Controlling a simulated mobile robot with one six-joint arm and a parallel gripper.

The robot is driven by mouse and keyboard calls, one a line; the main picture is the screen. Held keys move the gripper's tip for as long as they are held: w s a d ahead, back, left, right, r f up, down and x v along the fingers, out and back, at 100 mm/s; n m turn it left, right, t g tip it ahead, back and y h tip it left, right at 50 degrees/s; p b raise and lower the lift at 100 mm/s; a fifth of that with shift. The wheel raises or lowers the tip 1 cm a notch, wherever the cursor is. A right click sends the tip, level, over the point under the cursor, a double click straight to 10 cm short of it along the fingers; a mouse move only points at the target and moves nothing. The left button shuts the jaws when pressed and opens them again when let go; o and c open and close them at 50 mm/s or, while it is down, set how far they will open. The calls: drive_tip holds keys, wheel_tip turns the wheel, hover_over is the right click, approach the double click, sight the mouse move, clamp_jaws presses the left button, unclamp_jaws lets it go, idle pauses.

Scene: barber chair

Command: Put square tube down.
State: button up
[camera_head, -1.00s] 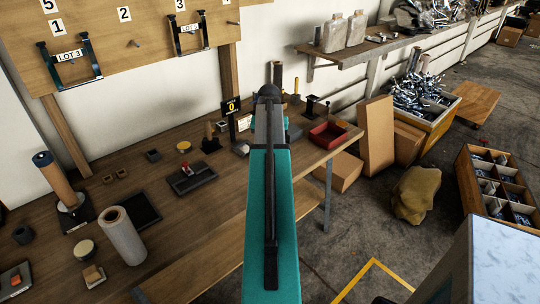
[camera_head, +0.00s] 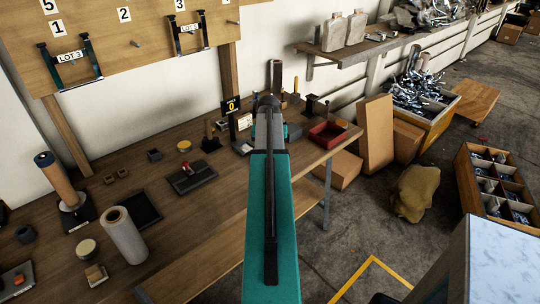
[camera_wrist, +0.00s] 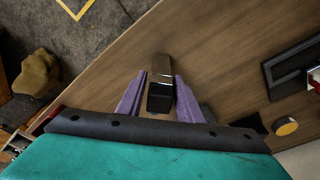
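The square tube (camera_wrist: 161,84) is a short block-like piece with a brownish-grey side and a dark end, seen in the wrist view over the wooden bench. My gripper (camera_wrist: 161,80) has two purple fingers, one on each side of the tube. Narrow gaps seem to show between the fingers and the tube, so the gripper looks slightly open around it. I cannot tell for sure whether the tube rests on the bench (camera_wrist: 220,50). In the head view my own arm hides the fingers and this tube.
A dark upright tube (camera_head: 276,75) stands at the back of the bench. A red bin (camera_head: 328,134) is to the right, a black tray with a red part (camera_head: 192,178) to the left. A small black sign (camera_head: 231,105) stands close by.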

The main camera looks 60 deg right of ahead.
drive_tip(key=shift+o, duration=0.7)
drive_tip(key=shift+r, duration=0.15)
drive_tip(key=shift+r, duration=0.1)
wheel_tip(320, 180, up, 12)
drive_tip(key=a+b, duration=0.1)
drive_tip(key=b, duration=0.1)
drive_tip(key=shift+s+a, duration=0.3)
drive_tip(key=shift+s, duration=0.1)
idle(0.5)
